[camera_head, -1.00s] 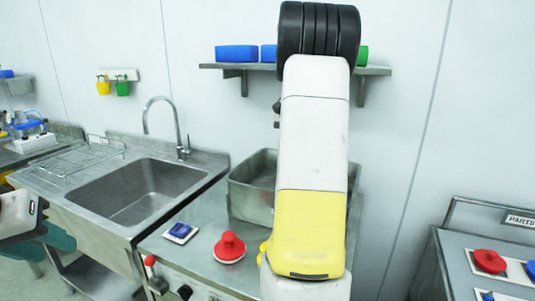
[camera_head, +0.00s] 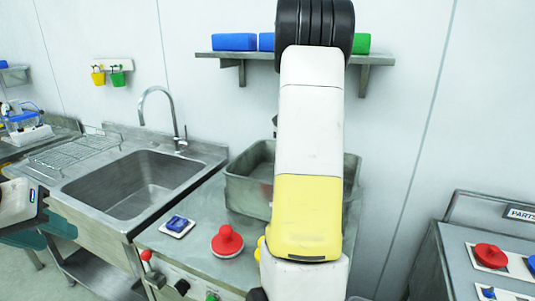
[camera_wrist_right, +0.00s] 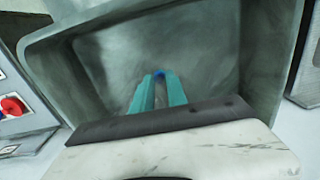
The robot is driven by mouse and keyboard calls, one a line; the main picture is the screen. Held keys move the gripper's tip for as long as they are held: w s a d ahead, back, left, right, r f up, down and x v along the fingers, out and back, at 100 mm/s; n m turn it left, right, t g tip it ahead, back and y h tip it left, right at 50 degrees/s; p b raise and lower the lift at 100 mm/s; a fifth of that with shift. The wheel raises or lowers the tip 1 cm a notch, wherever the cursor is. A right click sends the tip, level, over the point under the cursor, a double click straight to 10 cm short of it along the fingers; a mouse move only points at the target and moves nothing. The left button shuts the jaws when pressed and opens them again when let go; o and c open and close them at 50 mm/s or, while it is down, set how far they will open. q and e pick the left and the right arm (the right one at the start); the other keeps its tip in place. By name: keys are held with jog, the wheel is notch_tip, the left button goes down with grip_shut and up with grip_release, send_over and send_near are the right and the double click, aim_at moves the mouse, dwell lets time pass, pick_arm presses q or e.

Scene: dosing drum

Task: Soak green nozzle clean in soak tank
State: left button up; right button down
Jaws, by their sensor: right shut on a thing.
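The grey metal tank (camera_head: 238,190) stands on the counter behind my right arm, which hides part of it. In the right wrist view my right gripper (camera_wrist_right: 159,80) points down into a grey metal tank (camera_wrist_right: 265,75), with its teal fingers close together. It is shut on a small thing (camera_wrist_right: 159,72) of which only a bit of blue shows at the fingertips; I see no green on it. The head view hides this gripper behind the arm. My left gripper (camera_head: 42,232) is at the left edge, below the sink's front, partly cut off; its opening is unclear.
A red knobbed piece (camera_head: 227,242) and a blue piece (camera_head: 177,223) on a white pad are on the counter before the tank. A sink (camera_head: 130,185) is left. A shelf (camera_head: 385,60) carries blue and green blocks. A parts bench (camera_head: 460,255) is right.

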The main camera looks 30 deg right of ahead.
jog(key=shift+f, duration=5)
jog(key=shift+r, duration=7.9)
